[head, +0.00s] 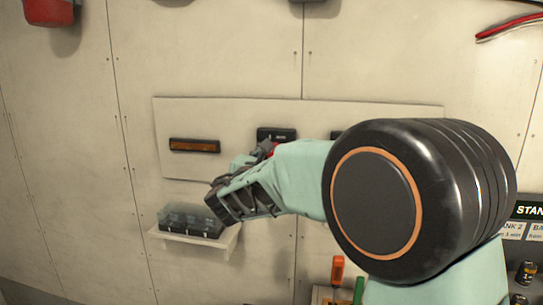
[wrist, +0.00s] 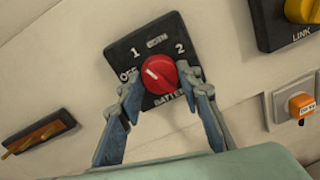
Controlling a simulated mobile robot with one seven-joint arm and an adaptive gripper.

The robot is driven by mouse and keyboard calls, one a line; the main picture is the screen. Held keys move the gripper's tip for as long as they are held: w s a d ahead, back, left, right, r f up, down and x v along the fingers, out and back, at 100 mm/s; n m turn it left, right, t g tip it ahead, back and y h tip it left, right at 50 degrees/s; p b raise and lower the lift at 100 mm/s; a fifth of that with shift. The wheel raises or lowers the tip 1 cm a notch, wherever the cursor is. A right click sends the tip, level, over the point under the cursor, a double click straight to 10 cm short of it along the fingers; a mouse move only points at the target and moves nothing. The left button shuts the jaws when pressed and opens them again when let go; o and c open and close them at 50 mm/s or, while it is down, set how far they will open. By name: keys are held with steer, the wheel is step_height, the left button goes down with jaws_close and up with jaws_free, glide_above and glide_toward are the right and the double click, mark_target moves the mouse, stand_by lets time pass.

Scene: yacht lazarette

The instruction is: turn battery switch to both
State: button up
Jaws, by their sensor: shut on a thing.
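The battery switch (wrist: 148,99) is a dark square plate with a red round knob (wrist: 162,74). It reads OFF, 1, 2 and BATTERY, with a small blurred label between 1 and 2. The knob's white mark points up-left, towards the OFF and 1 side. In the wrist view my gripper (wrist: 161,82) has one finger on each side of the knob and is shut on it. In the head view the top of the switch (head: 276,134) shows behind my gripper (head: 266,152). My arm hides most of the switch there.
A dark panel with a yellow knob (wrist: 300,10), marked LINK, is to the right, above an orange-topped plug (wrist: 300,104). An orange-and-black bar (head: 194,146) is to the left. A small shelf (head: 222,240) with a clear-covered fuse block (head: 190,221) lies below.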

steer(key=shift+c, duration=1)
steer(key=shift+f+m+b, duration=0.2)
steer(key=shift+m+b, duration=0.2)
steer(key=shift+b, duration=0.45)
steer(key=shift+r+m+g+b, duration=0.15)
steer(key=shift+m+g+b, duration=0.15)
steer(key=shift+m+b, duration=4.7)
steer(key=shift+r+n+b, duration=0.1)
steer(key=shift+n+b, duration=0.9)
steer(key=shift+b, duration=0.15)
steer(key=o, duration=1.2)
steer(key=shift+c, duration=0.2)
